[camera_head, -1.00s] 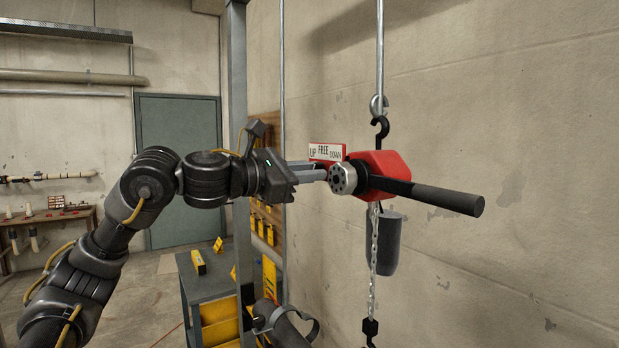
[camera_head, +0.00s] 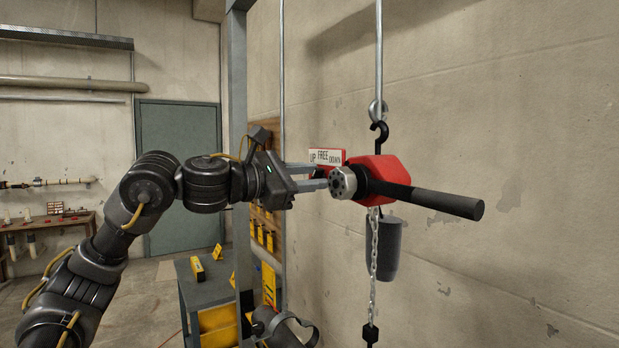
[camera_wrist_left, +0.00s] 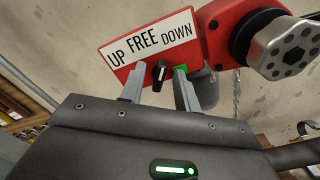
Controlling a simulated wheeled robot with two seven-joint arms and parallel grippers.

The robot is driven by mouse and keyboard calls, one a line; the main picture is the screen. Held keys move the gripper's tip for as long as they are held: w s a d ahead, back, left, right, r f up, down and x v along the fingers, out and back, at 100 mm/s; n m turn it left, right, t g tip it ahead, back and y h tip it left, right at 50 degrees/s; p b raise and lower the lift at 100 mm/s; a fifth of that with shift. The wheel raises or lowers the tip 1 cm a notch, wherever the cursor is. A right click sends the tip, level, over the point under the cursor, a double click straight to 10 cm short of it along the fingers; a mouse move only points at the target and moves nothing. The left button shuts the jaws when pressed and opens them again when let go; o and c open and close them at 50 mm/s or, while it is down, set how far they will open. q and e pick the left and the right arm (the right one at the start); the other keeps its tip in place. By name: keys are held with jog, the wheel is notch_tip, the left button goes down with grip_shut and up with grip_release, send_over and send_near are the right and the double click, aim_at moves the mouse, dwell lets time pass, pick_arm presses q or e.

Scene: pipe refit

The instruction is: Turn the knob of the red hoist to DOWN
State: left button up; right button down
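The red hoist (camera_head: 388,170) hangs from a hook on a rod near the wall. Its sign (camera_head: 326,156) reads UP, FREE, DOWN; it also shows in the left wrist view (camera_wrist_left: 148,44). The small black knob (camera_wrist_left: 159,75) sits below the sign. Its pale mark seems to point up near FREE, but it is small. My left gripper (camera_head: 319,175) is open at the sign. In the left wrist view its fingers (camera_wrist_left: 159,88) stand either side of the knob with gaps. A green patch (camera_wrist_left: 181,71) shows by the right finger.
A metal-ended shaft (camera_head: 342,182) and a black bar (camera_head: 448,204) stick out from the hoist. A chain (camera_head: 374,250) and a dark grey cylinder (camera_head: 385,248) hang below. A grey upright post (camera_head: 238,100) stands behind my left arm. A cart (camera_head: 205,290) stands below.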

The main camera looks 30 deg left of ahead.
pick_arm(q)
jog(key=shift+s+a+f, duration=0.1)
jog(key=shift+s+a, duration=0.15)
jog(key=shift+s, duration=0.05)
jog(key=b+v, duration=0.3)
jog(key=v, duration=0.7)
jog(key=shift+b, duration=0.4)
jog(key=shift+d, duration=0.1)
